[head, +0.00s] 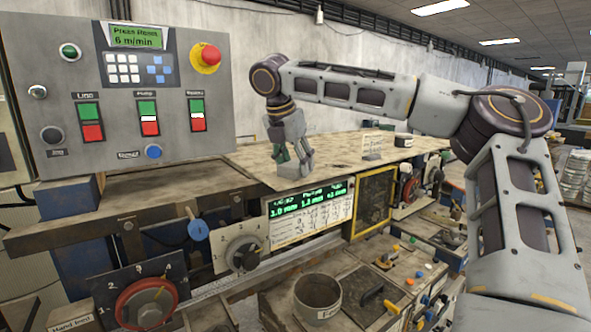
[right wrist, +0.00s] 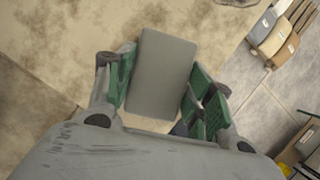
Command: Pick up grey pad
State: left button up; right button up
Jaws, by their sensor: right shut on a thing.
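The grey pad (right wrist: 161,73) is a flat rectangular block, seen in the right wrist view between the green-lined fingers of my right gripper (right wrist: 158,98). The gripper is shut on it. In the head view my right gripper (head: 292,158) points down over the tabletop, and the pad (head: 293,169) shows small and grey at its fingertips. I cannot tell whether the pad touches the tabletop or is held just above it. My left gripper is not in view.
A worn tabletop (head: 340,155) spreads around the gripper, with a small sign (head: 373,147) to the right. A control panel (head: 125,90) with a red knob stands at left. Below are a display (head: 312,206), a red handwheel (head: 147,303) and a round bin (head: 317,292).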

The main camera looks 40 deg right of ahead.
aim_at(295, 164)
notch_tip(295, 164, up, 10)
dwell(0.9)
dwell(0.9)
